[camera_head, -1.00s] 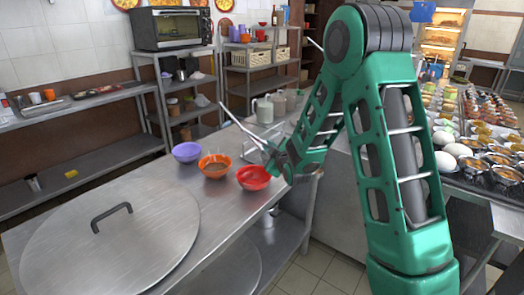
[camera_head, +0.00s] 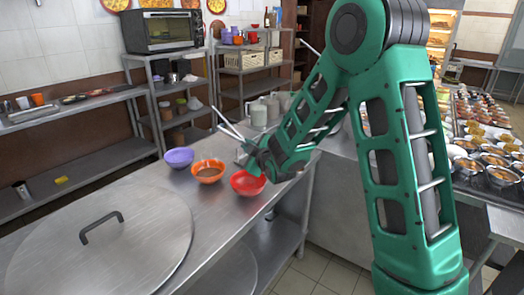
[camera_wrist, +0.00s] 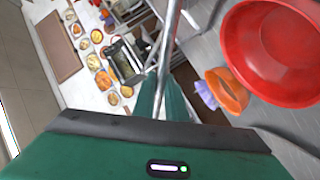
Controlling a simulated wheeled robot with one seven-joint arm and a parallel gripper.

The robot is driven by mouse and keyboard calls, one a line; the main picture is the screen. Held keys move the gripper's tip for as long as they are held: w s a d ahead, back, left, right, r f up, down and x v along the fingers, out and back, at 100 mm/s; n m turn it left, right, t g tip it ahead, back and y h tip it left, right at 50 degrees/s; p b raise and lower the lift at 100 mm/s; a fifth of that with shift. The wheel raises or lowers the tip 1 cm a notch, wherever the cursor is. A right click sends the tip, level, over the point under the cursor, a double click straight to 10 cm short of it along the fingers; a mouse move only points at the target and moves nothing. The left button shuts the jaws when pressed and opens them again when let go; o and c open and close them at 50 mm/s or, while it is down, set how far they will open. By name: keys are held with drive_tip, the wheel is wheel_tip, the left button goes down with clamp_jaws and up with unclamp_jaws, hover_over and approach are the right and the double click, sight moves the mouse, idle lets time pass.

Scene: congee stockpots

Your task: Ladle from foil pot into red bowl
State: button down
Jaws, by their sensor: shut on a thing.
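The red bowl (camera_head: 246,184) stands on the steel counter, and it also shows large at the upper right of the wrist view (camera_wrist: 272,45). Its visible inside looks empty. My gripper (camera_head: 258,156) is just behind and above the red bowl in the head view. In the wrist view my gripper (camera_wrist: 163,98) is shut on a thin metal handle, the ladle's (camera_wrist: 170,38), which runs up out of the picture. The ladle's scoop cannot be made out. I cannot pick out the foil pot in either view.
A large round steel lid (camera_head: 140,235) lies at the front left. Light jugs (camera_head: 259,115) stand behind. Many filled dishes (camera_head: 490,160) crowd the right.

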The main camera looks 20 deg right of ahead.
drive_tip(key=s+a+r+n+y, duration=0.1)
drive_tip(key=s+a+r, duration=0.2)
drive_tip(key=a, duration=0.3)
drive_tip(key=s+a+r+n+g+y, duration=0.1)
drive_tip(key=s+a+r+y, duration=0.1)
drive_tip(key=s+a+r, duration=0.2)
drive_tip(key=s+a+r+n+y, duration=0.1)
drive_tip(key=s+a+r, duration=0.2)
drive_tip(key=a, duration=0.6)
drive_tip(key=shift+s+r+n+g+y, duration=0.15)
drive_tip(key=shift+r+n+g+y, duration=0.15)
drive_tip(key=shift+r+n+y, duration=0.15)
drive_tip(key=shift+f, duration=0.1)
drive_tip(key=shift+d+f, duration=0.1)
drive_tip(key=shift+f, duration=2.7)
drive_tip(key=shift+d+f+g, duration=0.1)
drive_tip(key=shift+d+g, duration=0.05)
drive_tip(key=shift+g, duration=0.15)
drive_tip(key=shift+s+n+g+y, duration=0.15)
drive_tip(key=shift+n+g+y, duration=0.25)
drive_tip(key=shift+g, duration=1)
drive_tip(key=shift+s+f+g, duration=0.1)
drive_tip(key=shift+g, duration=0.2)
